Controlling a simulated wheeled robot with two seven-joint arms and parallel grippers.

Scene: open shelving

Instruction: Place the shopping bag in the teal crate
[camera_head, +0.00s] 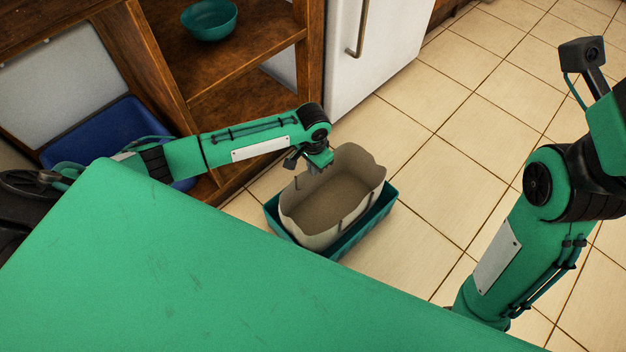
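The shopping bag (361,166) is a beige, open-topped bag. It stands in the teal crate (362,232) on the tiled floor, slightly tilted in the picture, with its upper part rising above the crate rim. The bag's inside looks empty. My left gripper (318,167) is at the bag's far left rim, pointing down. Its fingers are small and dark there, and I cannot tell whether they touch or grip the rim. My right arm stands at the right, and its gripper fingers are not visible.
Wooden open shelving (240,62) stands at the upper left, with a teal bowl (209,33) on a shelf and a blue crate (105,125) lower down. A white fridge (378,45) stands behind the bag. Tiled floor (420,170) to the right is clear.

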